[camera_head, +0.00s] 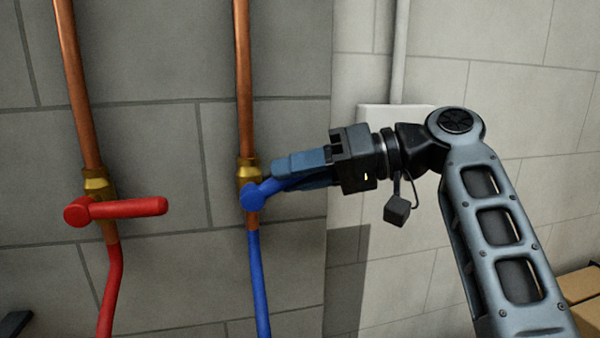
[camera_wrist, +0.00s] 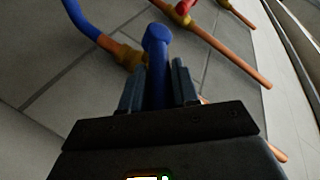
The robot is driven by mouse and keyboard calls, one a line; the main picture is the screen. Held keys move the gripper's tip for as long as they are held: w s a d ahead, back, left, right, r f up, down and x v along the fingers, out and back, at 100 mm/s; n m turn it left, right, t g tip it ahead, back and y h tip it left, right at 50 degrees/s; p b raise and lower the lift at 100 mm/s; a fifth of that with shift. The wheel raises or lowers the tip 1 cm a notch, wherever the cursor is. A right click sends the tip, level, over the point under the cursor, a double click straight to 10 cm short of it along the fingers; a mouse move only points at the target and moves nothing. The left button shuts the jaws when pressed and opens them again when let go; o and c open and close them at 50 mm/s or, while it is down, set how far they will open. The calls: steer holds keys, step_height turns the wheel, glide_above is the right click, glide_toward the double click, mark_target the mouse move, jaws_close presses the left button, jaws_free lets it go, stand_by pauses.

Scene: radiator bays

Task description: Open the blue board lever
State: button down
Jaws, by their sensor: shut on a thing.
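The blue lever (camera_head: 254,195) sits on a brass valve (camera_head: 247,172) on a copper pipe, with a blue pipe (camera_head: 258,280) below it. The lever sticks out to the right and tilts slightly upward, across the pipe. My gripper (camera_head: 290,170) comes from the right and is shut around the lever's handle, hiding much of it in the head view. In the wrist view the blue lever (camera_wrist: 158,62) runs between the two fingers of my gripper (camera_wrist: 157,85), its round hub beyond the fingertips.
A red lever (camera_head: 128,207) on a second brass valve (camera_head: 96,184) stands to the left, pointing right across its copper pipe. A tiled wall lies close behind the pipes. A white panel (camera_head: 375,115) is behind my gripper. Cardboard boxes (camera_head: 580,290) are at the lower right.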

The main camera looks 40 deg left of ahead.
steer(key=shift+s+a+r+n+t+h+p, duration=0.15)
steer(key=shift+r+t+h+p, duration=0.25)
steer(key=shift+h+p, duration=0.15)
steer(key=shift+s+a+r+n+t+h+p, duration=0.15)
steer(key=shift+r+t+h+p, duration=0.2)
steer(key=shift+h+p, duration=0.15)
steer(key=c, duration=0.9)
jaws_free()
steer(key=shift+b+v, duration=0.55)
steer(key=shift+v, duration=3.25)
